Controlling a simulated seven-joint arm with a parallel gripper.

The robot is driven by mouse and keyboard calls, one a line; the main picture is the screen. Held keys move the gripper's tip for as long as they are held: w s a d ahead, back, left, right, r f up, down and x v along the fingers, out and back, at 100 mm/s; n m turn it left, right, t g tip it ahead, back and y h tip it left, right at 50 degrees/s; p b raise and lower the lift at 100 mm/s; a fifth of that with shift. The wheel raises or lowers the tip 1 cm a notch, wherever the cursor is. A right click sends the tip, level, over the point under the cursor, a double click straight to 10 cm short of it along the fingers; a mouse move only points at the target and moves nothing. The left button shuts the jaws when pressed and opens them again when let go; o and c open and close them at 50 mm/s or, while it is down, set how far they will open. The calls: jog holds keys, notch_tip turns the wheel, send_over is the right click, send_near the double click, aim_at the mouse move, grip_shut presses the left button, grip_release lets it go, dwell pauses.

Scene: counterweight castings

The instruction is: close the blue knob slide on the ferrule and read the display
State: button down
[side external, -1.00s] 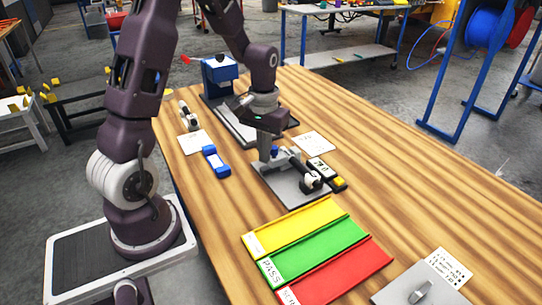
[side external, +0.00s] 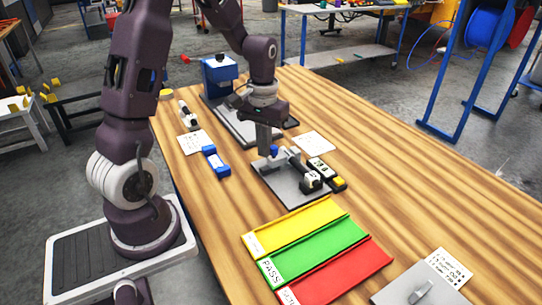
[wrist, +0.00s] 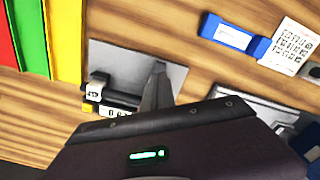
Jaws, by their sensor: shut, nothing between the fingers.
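A grey plate (side external: 290,191) on the wooden table carries a dark slide fixture (side external: 303,171) with a white-and-black end. A small blue knob (side external: 274,150) shows at its far end, right beside my gripper (side external: 265,154). The gripper is shut and empty, pointing down over the plate's far edge; I cannot tell whether it touches the knob. A black display unit (side external: 324,171) with a yellow button lies along the plate's right side. In the wrist view the display (wrist: 116,112) is partly hidden and its reading is not legible. The fingers (wrist: 158,70) hide the knob there. I cannot make out the ferrule.
Yellow (side external: 298,226), green (side external: 312,248) and red (side external: 335,272) trays lie in front of the plate. A blue-and-white device (side external: 215,162) lies to the left. A blue machine (side external: 219,72) stands behind. The table's right side is largely clear.

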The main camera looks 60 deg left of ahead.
jog(key=shift+r, duration=2.65)
jog(key=shift+d, duration=0.15)
jog(key=s+d+r+m+t, duration=0.2)
jog(key=s+d+r+m, duration=0.1)
jog(key=s+d+r, duration=0.2)
jog(key=s+d+r+m+t, duration=0.3)
jog(key=s+d+r, duration=0.2)
jog(key=s+d, duration=0.5)
jog(key=shift+s+r+t, duration=0.3)
jog(key=shift+s, duration=0.3)
